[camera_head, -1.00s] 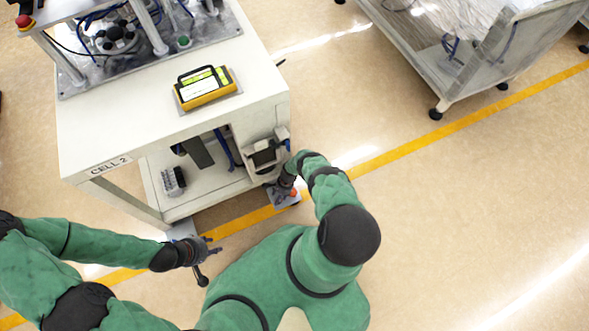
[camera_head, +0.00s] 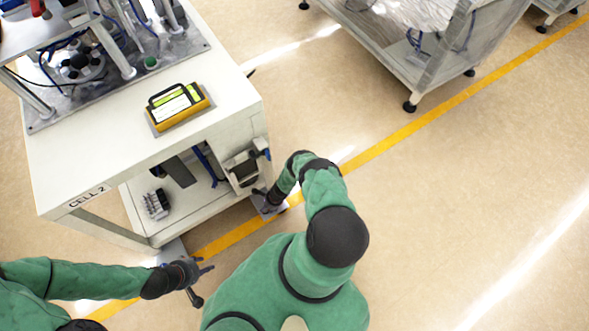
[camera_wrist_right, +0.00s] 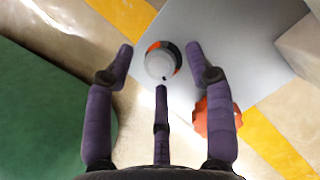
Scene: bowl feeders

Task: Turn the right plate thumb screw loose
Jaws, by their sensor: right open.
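In the right wrist view a grey plate (camera_wrist_right: 240,40) lies at floor level. A round pale knob with an orange and black ring (camera_wrist_right: 162,64) shows between the fingertips of my right gripper (camera_wrist_right: 160,66), which is open. I cannot tell whether the fingers touch it. A scalloped orange-red thumb screw (camera_wrist_right: 214,115) is beside it, partly hidden behind the right-hand finger. In the head view the right plate (camera_head: 271,208) is at the cart's lower right corner, with my right gripper over it. My left gripper (camera_head: 203,266) is near another grey plate (camera_head: 172,251); its finger opening is unclear.
The white cart marked CELL 2 (camera_head: 50,165) stands close in front, with a yellow teach pendant (camera_head: 178,107) on top and a lower shelf. A yellow floor line (camera_head: 410,125) passes beneath my arms. Another cart (camera_head: 425,60) stands farther right; the floor between is clear.

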